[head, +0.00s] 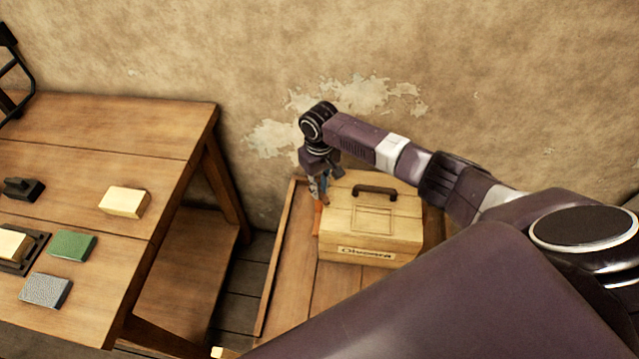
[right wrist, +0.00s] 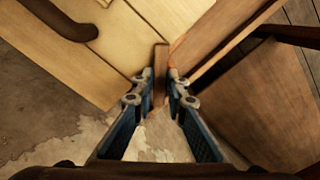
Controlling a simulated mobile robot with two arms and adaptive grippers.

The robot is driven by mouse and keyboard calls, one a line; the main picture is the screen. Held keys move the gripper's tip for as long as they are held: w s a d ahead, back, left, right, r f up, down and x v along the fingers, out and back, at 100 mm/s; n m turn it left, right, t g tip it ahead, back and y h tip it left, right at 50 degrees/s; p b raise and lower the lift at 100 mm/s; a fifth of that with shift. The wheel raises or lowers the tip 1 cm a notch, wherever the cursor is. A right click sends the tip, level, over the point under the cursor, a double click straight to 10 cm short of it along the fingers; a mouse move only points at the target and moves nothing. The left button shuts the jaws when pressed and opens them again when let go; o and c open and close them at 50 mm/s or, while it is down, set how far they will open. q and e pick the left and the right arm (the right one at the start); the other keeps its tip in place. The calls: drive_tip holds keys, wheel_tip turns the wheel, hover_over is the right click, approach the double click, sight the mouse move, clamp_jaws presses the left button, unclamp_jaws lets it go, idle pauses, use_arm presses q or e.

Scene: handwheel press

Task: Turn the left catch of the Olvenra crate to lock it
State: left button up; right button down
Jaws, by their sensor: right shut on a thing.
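The Olvenra crate (head: 340,222) is a pale wooden box with a dark handle (head: 375,191) on its lid and its name on the front. It fills the upper left of the right wrist view (right wrist: 105,50). My right gripper (head: 320,196) is at the crate's left side, pointing down. In the right wrist view my right gripper (right wrist: 158,90) is shut on a narrow brown wooden piece, the left catch (right wrist: 160,70), beside the crate's edge. A little orange shows beside the catch. The catch's exact angle is hard to tell. My left gripper is not in view.
The crate stands on a low wooden surface with a raised left rim (head: 277,258), close to the wall. A wooden table (head: 170,120) at left holds a cream block (head: 124,201), a green block (head: 72,244), a grey block (head: 45,290) and black items. My right arm crosses above the crate.

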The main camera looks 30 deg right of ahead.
sight(320, 192)
drive_tip(key=n+p, duration=0.1)
drive_tip(key=n, duration=0.3)
drive_tip(key=shift+r+n, duration=0.1)
drive_tip(key=shift+n, duration=0.2)
drive_tip(key=shift+n+p, duration=0.45)
drive_tip(key=shift+n, duration=2.15)
drive_tip(key=c, duration=1.9)
unclamp_jaws()
drive_tip(key=shift+c, duration=0.2)
wheel_tip(320, 192, up, 12)
